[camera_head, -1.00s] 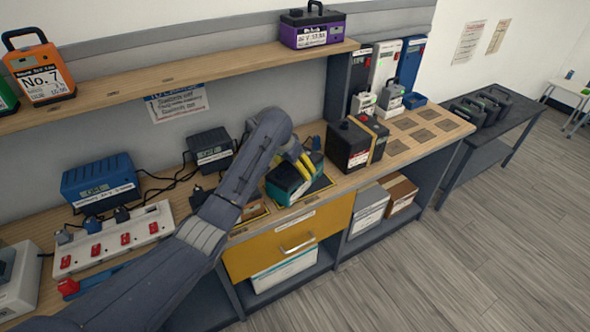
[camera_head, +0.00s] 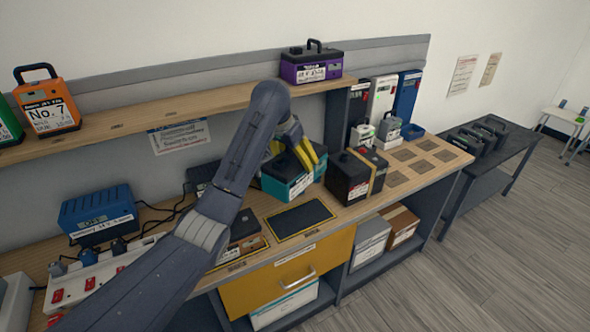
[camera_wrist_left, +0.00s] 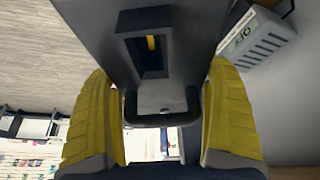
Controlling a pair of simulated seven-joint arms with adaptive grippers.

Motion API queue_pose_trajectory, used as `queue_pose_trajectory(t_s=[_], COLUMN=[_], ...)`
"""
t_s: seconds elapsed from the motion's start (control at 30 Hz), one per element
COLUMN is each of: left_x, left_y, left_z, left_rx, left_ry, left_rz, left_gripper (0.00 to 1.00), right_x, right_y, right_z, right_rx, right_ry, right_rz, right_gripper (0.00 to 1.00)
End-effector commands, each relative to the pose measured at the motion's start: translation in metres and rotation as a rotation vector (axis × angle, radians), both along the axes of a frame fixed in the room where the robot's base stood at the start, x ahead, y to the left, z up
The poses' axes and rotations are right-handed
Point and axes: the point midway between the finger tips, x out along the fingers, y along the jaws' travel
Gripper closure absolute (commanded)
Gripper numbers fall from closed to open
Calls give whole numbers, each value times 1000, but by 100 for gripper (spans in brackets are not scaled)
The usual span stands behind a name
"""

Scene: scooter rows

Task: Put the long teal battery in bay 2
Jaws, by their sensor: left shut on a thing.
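The teal battery (camera_head: 276,187), with a white label on its front, is held by my left gripper (camera_head: 306,154). The gripper's yellow fingers are shut on its top. The battery appears raised above the bench, behind a dark yellow-edged mat (camera_head: 300,219) that is bare. In the left wrist view the yellow fingers (camera_wrist_left: 162,120) stand on both sides of a dark handle-like bar; the battery's teal sides do not show. Black, white and blue upright units (camera_head: 383,98) stand at the back right; I cannot read which is bay 2. My right gripper is not in view.
A black battery with a yellow strap (camera_head: 350,180) stands close to the right of the teal one. A purple battery (camera_head: 311,67) is on the shelf above. A blue charger (camera_head: 98,214) and cables are at left. Bench squares (camera_head: 422,146) at right are bare.

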Motion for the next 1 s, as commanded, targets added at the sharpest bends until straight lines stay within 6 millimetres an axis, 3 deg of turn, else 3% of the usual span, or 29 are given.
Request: queue_pose_trajectory(t_s=[0.27,0.5,0.73,1.0], left_x=[3,14,14,4], left_y=[2,25,24,2], left_z=[30,48,43,32], left_rx=[-2,1,0,-4], left_ry=[-7,-7,-5,-6], left_rz=[2,-2,-156,-329], left_gripper=[62,62,62,62], right_x=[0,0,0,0], right_y=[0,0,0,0], right_z=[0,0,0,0], right_rx=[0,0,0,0], right_ry=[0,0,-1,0], right_rz=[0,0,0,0], right_gripper=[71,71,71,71])
